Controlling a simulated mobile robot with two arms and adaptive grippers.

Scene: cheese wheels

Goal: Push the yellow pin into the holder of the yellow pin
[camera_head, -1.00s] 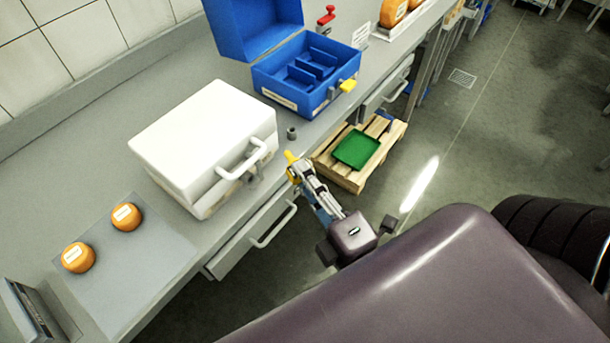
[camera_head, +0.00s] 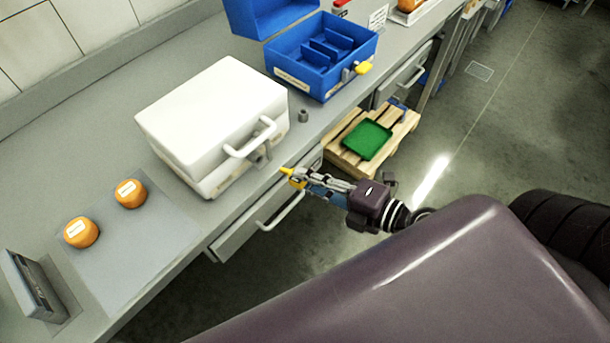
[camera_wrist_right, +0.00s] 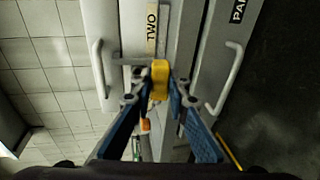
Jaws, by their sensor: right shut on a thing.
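The yellow pin (camera_head: 287,172) is held at the tip of my right gripper (camera_head: 299,178), in front of the counter's edge. In the right wrist view the yellow pin (camera_wrist_right: 159,80) sits between the fingertips of my right gripper (camera_wrist_right: 160,92), which is shut on it. The closed white case (camera_head: 210,120) stands on the counter, with a grey latch (camera_head: 262,156) below its handle that looks like a pin holder. The pin is apart from this latch in the head view. In the wrist view a grey metal piece (camera_wrist_right: 131,61) shows beside the pin; contact cannot be told. My left gripper is not in view.
An open blue case (camera_head: 325,55) with another yellow piece (camera_head: 363,68) at its front stands farther back. A small grey cylinder (camera_head: 303,116) stands between the cases. Two orange cheese wheels (camera_head: 81,232) lie on a grey mat. A drawer handle (camera_head: 282,211) juts out below the counter.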

